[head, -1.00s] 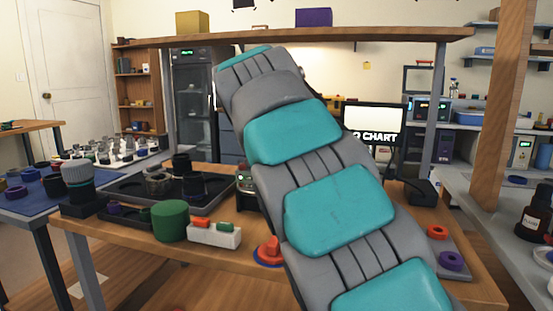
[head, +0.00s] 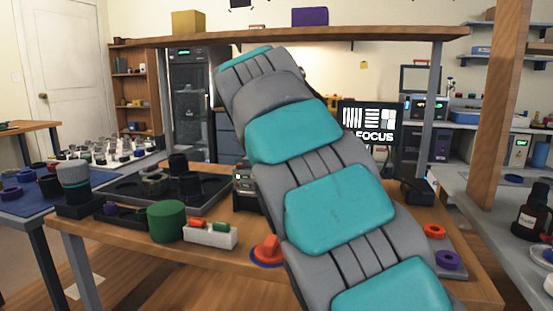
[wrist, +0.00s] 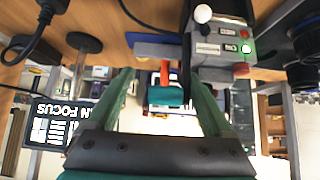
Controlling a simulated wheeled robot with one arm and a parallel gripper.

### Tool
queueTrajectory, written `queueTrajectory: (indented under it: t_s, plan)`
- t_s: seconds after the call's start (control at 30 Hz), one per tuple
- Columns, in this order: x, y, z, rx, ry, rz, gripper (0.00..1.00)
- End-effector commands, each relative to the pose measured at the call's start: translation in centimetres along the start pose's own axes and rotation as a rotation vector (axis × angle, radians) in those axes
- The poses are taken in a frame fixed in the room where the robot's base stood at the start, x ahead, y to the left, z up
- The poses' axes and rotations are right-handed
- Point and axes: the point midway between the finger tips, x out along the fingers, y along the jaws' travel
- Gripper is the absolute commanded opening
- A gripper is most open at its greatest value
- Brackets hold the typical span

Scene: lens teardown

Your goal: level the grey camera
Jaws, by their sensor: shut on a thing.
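My gripper (wrist: 164,84) shows in the wrist view, which looks upside down; its two green fingers stand either side of a small piece with a teal end (wrist: 165,97) and a red stem. The contact between fingers and piece is not clear. A blue-grey bar (wrist: 150,49) lies past the stem. I cannot tell which part is the grey camera. A monitor (head: 369,122) reads "FOCUS" with a bar pattern; in the wrist view it reads "IN FOCUS". In the head view my arm hides the gripper and what it holds.
A grey box (wrist: 215,73) with a white knob and lit green button stands close beside the fingers. On the bench are a green cylinder (head: 166,222), a white block (head: 210,236), an orange knob (head: 268,250) and a dark tray (head: 128,190). A shelf board (head: 390,36) spans above.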

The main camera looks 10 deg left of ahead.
Motion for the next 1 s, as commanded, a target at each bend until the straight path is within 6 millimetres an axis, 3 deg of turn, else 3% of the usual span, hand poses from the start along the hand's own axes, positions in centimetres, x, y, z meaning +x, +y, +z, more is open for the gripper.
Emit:
queueTrajectory:
  t_s: [0.67, 1.0]
  plan:
    - [-0.8, -0.4, 0.0, -0.004, 0.006, -0.008, 0.78]
    - [-5.2, -0.3, -0.1, -0.003, 0.007, -0.008, 0.78]
